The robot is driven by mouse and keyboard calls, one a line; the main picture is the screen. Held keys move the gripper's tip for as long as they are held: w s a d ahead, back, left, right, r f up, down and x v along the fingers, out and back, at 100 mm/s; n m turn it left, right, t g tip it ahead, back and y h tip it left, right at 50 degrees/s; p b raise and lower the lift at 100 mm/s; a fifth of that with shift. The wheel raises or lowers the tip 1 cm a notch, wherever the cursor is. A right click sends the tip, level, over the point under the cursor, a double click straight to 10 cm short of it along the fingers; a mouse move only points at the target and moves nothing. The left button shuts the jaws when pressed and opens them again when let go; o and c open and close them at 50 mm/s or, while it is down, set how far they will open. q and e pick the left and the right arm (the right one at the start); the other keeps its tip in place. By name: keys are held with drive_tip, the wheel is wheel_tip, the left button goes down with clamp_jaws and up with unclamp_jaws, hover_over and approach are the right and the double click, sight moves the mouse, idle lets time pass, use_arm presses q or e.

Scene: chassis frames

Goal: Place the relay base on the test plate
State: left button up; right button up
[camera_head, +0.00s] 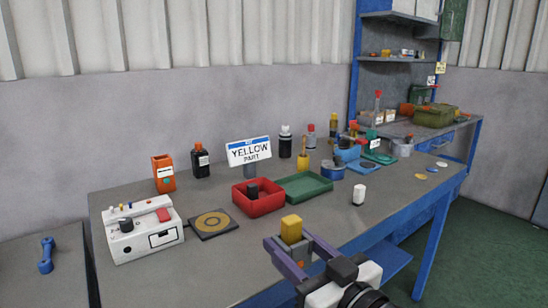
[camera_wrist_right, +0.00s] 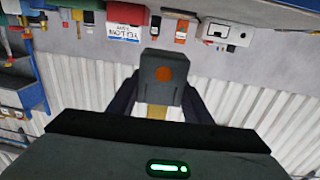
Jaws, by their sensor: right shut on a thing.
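My right gripper (camera_head: 290,258) is shut on a block with a yellow top (camera_head: 291,229) and a grey lower part, which I take as the relay base. It is held up over the front edge of the bench. In the right wrist view the same block (camera_wrist_right: 160,74) shows a grey face with an orange dot, between the dark fingers (camera_wrist_right: 160,95). My left gripper is not in view.
A white device (camera_head: 143,231) stands left of the plate. A red tray (camera_head: 259,206) holding a dark part and an empty green tray (camera_head: 305,186) lie right of it.

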drive_tip(key=s+d+f+m+t+h, duration=0.1)
drive_tip(key=s+d+f+m+h, duration=0.2)
drive_tip(key=s+d, duration=0.5)
drive_tip(key=s+d+f+m+t+h, duration=0.1)
drive_tip(key=s+d+f+m+h, duration=0.2)
drive_tip(key=s+d+f+h, duration=0.3)
drive_tip(key=s+d+f, duration=0.2)
drive_tip(key=s+d, duration=0.1)
drive_tip(key=shift+d+t+h, duration=0.2)
drive_tip(key=shift+t+h, duration=0.1)
drive_tip(key=shift+t, duration=0.1)
